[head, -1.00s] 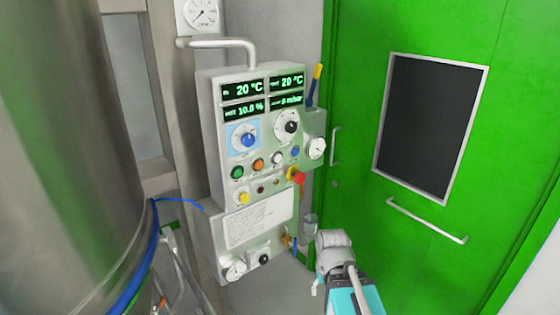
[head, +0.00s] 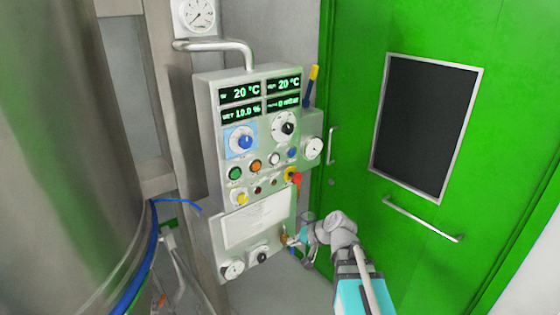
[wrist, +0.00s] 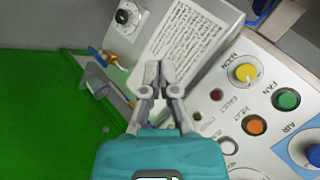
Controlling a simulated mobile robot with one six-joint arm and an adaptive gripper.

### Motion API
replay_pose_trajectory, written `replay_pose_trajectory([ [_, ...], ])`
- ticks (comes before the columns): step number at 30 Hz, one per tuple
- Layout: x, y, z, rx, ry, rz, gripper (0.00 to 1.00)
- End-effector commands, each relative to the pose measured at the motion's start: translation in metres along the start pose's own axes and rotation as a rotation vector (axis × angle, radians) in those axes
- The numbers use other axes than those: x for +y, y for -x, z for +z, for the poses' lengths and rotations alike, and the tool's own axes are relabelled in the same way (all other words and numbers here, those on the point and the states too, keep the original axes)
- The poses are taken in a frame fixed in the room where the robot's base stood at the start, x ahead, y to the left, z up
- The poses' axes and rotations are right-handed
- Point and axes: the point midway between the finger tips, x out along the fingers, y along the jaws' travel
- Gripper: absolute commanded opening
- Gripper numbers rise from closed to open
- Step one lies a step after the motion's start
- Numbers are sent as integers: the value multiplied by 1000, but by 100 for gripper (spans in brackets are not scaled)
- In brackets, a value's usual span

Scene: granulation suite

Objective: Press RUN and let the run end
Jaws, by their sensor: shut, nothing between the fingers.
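The grey control panel (head: 206,130) stands in the middle of the head view, its displays reading 20 °C, 20 °C, 10.0 % and 0 mbar. Green (head: 235,174), orange (head: 255,165), white (head: 274,159) and blue (head: 292,153) buttons form a row. A yellow button (head: 241,198) sits below, also seen in the wrist view (wrist: 246,72). I cannot make out which button is RUN. The wrist view shows FAN by green and HEAT by orange. My gripper (head: 288,241) is shut and empty near the panel's lower right; its fingertips (wrist: 158,72) overlap the printed sheet in the wrist view.
A red stop knob (head: 295,177) sticks out at the panel's right. A brass fitting (head: 283,235) is close to my gripper. A big steel vessel (head: 70,130) fills the left. A green door (head: 350,50) with a handle (head: 425,218) stands on the right.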

Motion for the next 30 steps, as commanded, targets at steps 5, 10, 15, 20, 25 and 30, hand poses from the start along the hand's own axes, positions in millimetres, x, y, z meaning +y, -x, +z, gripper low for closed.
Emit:
replay_pose_trajectory([
  [5,-26,10,-33,103,-83,-150,0],
  [10,-45,25,-64,200,-173,-285,0],
  [15,-60,44,-96,297,-273,-416,0],
  [20,-68,64,-125,381,-370,-526,0],
  [25,-71,80,-146,445,-452,-611,0],
  [30,-71,89,-156,477,-496,-652,0],
])
